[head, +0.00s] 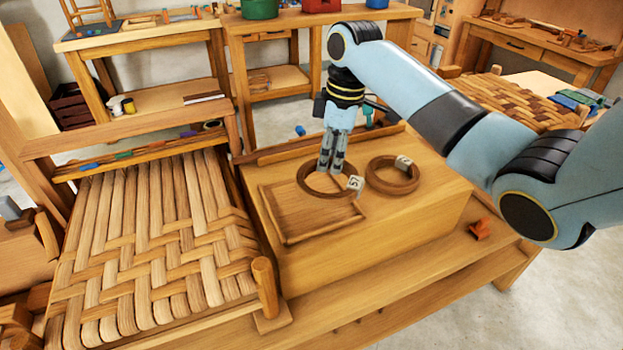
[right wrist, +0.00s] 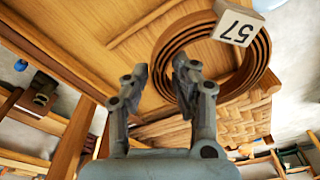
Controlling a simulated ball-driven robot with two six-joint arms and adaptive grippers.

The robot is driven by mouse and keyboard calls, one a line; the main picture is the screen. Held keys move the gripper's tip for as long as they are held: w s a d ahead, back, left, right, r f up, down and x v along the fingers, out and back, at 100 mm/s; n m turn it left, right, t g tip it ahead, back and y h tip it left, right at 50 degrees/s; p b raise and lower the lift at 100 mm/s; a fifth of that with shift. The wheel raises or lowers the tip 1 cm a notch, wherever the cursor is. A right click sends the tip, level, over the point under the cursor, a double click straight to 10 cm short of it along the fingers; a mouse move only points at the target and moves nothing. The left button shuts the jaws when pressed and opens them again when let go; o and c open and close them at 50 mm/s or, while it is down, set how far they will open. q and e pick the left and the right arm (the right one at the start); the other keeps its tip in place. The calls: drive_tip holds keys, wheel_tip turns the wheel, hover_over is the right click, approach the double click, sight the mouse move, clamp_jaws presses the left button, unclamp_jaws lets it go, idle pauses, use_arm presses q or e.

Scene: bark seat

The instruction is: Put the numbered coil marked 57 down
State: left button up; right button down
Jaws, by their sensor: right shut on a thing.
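The brown coil marked 57 (right wrist: 259,78) shows in the right wrist view, with its number on a pale block at its rim. In the head view this coil (head: 325,195) overlaps the back right part of a shallow wooden tray (head: 305,217). My right gripper (head: 332,172) points down and is shut on the coil's rim. In the wrist view the right gripper's fingers (right wrist: 163,72) are on either side of the rim. I cannot tell whether the coil touches the tray or hangs slightly above. My left gripper is not in view.
A second brown coil (head: 392,189) with a pale block lies just right on the wooden bench block (head: 420,215). A woven bark seat (head: 150,250) stands at left. An orange piece (head: 480,229) lies on the lower shelf at right. The tray's front left is bare.

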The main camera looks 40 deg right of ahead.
sight(313, 160)
drive_tip(key=w, duration=0.1)
drive_tip(key=w+a+f, duration=0.1)
drive_tip(key=w+f, duration=0.1)
drive_tip(key=shift+w+a+f, duration=0.25)
drive_tip(key=shift+w+a, duration=0.05)
drive_tip(key=shift+a, duration=0.05)
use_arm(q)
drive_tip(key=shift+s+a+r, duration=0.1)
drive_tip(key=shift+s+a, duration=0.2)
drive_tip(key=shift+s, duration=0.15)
use_arm(e)
drive_tip(key=shift+f, duration=2.05)
drive_tip(key=c, duration=1.1)
unclamp_jaws()
drive_tip(key=shift+f, duration=0.1)
drive_tip(key=shift+o, duration=0.2)
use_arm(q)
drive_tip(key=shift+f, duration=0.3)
use_arm(e)
wheel_tip(313, 160, up, 12)
drive_tip(key=d, duration=0.1)
drive_tip(key=shift+s, duration=0.45)
